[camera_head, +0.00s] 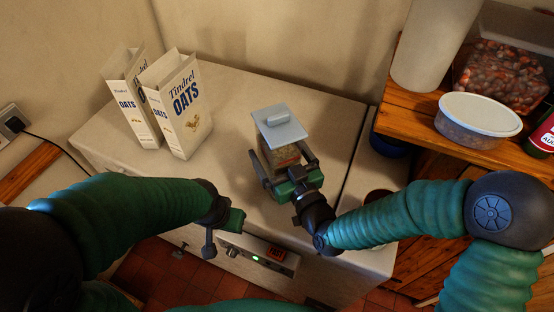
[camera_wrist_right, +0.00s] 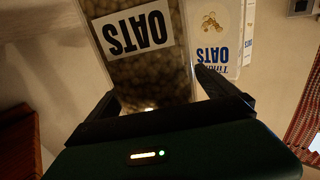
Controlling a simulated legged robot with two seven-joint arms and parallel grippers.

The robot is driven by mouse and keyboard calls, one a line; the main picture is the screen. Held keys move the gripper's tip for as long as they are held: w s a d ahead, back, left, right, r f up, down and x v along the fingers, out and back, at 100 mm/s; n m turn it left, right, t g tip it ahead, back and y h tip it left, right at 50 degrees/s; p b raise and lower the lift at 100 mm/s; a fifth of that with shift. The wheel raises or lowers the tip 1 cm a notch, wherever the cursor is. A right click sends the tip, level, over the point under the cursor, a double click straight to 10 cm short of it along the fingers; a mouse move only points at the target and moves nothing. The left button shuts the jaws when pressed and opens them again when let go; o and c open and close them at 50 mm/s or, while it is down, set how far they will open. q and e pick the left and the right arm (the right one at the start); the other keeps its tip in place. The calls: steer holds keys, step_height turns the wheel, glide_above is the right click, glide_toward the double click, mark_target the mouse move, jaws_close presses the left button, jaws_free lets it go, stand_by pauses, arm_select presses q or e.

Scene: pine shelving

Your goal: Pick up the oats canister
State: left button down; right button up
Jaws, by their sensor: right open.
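The oats canister (camera_head: 281,150) is a clear box with a grey lid, standing on the pale worktop in the head view. In the right wrist view the canister (camera_wrist_right: 145,65) appears upside down, with a white OATS label and pale brown contents. My right gripper (camera_head: 287,163) is open, with one finger on each side of the canister's lower part; in the wrist view the gripper (camera_wrist_right: 158,98) shows the canister between its fingers. I cannot tell whether either finger touches it. My left gripper (camera_head: 222,235) is empty near the worktop's front edge; its finger opening is unclear.
Two open Tindrel Oats cartons (camera_head: 180,105) stand at the back left of the worktop (camera_head: 230,90). A wooden shelf (camera_head: 415,120) at the right holds a lidded tub (camera_head: 478,118), a white cylinder (camera_head: 428,45) and a clear bin of nuts (camera_head: 505,75). Worktop behind the canister is clear.

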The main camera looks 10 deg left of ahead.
steer(key=shift+d, duration=0.1)
steer(key=shift+c, duration=0.5)
steer(key=c, duration=1.9)
steer(key=shift+r, duration=0.1)
jaws_close()
steer(key=shift+w, duration=0.1)
